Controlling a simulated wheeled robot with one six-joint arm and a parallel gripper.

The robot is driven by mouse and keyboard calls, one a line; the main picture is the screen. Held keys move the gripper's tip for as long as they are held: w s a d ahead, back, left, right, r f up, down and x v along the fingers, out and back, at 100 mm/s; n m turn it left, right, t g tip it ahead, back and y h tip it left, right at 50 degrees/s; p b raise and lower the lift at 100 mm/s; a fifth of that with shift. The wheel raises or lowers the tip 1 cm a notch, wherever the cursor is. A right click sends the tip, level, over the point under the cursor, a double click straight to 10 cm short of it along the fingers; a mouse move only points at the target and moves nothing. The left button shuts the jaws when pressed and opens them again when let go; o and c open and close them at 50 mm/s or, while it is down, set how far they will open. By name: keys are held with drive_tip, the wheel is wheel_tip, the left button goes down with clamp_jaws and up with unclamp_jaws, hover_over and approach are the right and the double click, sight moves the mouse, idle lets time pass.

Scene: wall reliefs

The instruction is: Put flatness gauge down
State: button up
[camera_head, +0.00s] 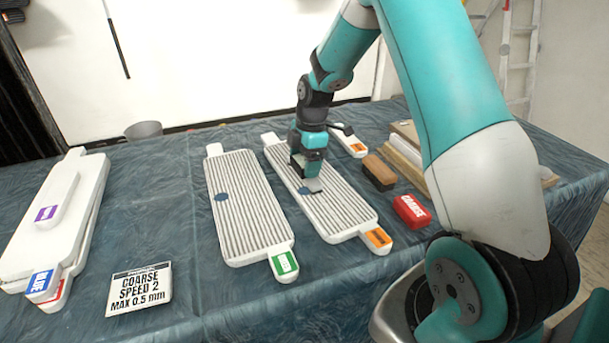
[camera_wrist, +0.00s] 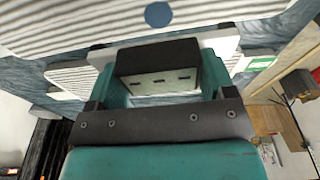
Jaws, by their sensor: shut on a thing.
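My gripper (camera_head: 308,178) points down over the ribbed white panel with orange tabs (camera_head: 338,215). In the wrist view my gripper (camera_wrist: 165,80) is shut on what looks like the flatness gauge (camera_wrist: 160,82), a black block with a pale slotted face. A pale bar (camera_wrist: 220,43) beyond the fingers seems to belong to it. In the head view a small grey piece (camera_head: 314,186) shows under the fingers, at or just above the ribs. I cannot tell whether it touches them. My gripper hides most of the gauge.
A ribbed panel with a green tab (camera_head: 240,195) lies to the left. Stacked white panels (camera_head: 80,190) lie at far left, near a sign (camera_head: 139,289). A red block (camera_head: 411,210) and a brown-black block (camera_head: 379,172) stand right.

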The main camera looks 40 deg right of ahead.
drive_tip(key=shift+f, duration=2.3)
drive_tip(key=o, duration=1.1)
drive_tip(key=shift+f, duration=0.1)
drive_tip(key=shift+c, duration=0.2)
